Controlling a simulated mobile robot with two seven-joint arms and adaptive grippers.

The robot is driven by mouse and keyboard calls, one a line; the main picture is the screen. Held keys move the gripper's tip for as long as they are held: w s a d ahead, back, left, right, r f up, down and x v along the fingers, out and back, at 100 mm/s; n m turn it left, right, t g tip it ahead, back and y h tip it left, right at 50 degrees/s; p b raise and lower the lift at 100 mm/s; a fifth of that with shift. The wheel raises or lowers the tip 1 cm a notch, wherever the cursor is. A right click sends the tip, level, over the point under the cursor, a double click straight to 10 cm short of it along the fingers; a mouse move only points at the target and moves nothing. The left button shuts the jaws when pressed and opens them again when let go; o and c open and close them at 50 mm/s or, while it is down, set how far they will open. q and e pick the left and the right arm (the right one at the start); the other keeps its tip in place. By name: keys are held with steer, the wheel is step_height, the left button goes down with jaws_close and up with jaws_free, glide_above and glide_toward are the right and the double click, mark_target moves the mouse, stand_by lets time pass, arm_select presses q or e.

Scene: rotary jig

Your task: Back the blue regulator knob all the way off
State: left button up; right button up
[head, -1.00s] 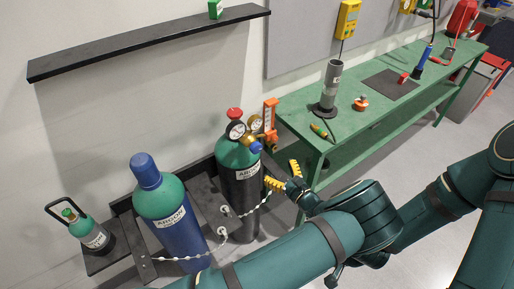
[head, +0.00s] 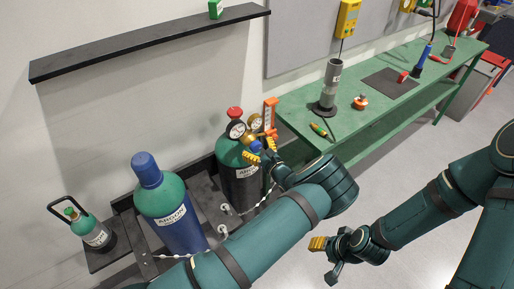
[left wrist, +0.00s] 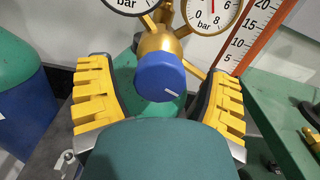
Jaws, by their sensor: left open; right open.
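The blue regulator knob (left wrist: 160,80) sits on the brass regulator body (left wrist: 158,38) in the left wrist view, with a white mark on its face pointing to the lower right. The knob also shows in the head view (head: 255,145), on the green-topped argon cylinder (head: 235,154). My left gripper (left wrist: 160,95) is open, with one yellow finger on each side of the knob and visible gaps between. It also shows in the head view (head: 264,150). My right gripper (head: 325,245) is over the floor at the lower middle, away from the cylinder; its yellow finger pads show.
Two round gauges (left wrist: 212,12) and an orange-framed scale (left wrist: 248,35) stand just above and right of the knob. A blue argon cylinder (head: 178,228) is chained at left. The green bench (head: 290,110) lies to the right.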

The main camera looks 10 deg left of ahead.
arm_select(q)
steer(key=c, duration=1.2)
